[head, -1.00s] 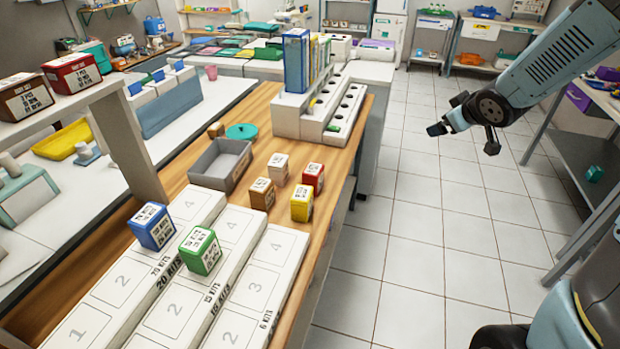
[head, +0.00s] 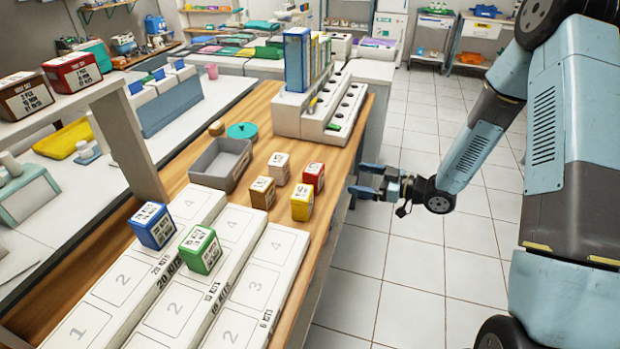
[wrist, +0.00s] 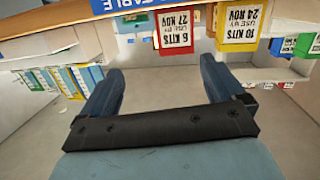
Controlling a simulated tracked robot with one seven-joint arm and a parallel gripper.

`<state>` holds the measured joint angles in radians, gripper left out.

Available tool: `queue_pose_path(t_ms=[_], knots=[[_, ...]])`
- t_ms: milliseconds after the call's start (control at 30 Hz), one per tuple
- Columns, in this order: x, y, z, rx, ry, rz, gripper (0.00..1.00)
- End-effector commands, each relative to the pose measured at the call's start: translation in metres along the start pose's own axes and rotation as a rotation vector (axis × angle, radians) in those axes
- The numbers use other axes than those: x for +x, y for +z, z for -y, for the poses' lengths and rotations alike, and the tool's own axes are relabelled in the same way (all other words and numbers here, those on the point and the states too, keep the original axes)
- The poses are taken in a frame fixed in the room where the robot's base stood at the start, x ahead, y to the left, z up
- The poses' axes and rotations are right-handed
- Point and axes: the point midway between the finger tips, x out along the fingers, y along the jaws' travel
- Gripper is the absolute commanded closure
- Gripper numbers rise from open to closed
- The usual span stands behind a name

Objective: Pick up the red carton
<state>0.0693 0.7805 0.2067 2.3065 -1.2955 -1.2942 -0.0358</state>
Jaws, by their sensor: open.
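A red carton (head: 313,177) with a white label stands on the wooden bench near its right edge. A yellow carton (head: 302,203) stands just in front of it. My gripper (head: 358,180) is open and empty, to the right of the red carton and apart from it, over the bench's right edge. In the wrist view the scene looks upside down. There the red carton (wrist: 177,33) hangs beyond the open fingers (wrist: 160,68), with the yellow carton (wrist: 237,28) to its right. A darker red carton (head: 73,73) sits on the raised shelf at left.
Brown (head: 262,192) and beige (head: 279,167) cartons stand left of the red one. Blue (head: 153,226) and green (head: 200,250) cartons rest on white numbered racks. Tiled floor (head: 400,270) is clear right of the bench.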

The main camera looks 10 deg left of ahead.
Motion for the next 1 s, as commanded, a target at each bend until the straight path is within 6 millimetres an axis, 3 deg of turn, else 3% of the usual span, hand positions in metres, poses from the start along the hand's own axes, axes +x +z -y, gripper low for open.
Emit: queue_pose_path(t_ms=[100, 333, 700, 1000], knots=[[0.004, 0.006, 0.013, 0.034, -0.042, -0.073, 0.04], [0.013, 0.007, 0.024, 0.054, -0.073, -0.124, 0.04], [0.073, 0.0, 0.028, 0.055, -0.074, -0.122, 0.04], [0.093, -0.003, 0.029, 0.055, -0.073, -0.122, 0.04]])
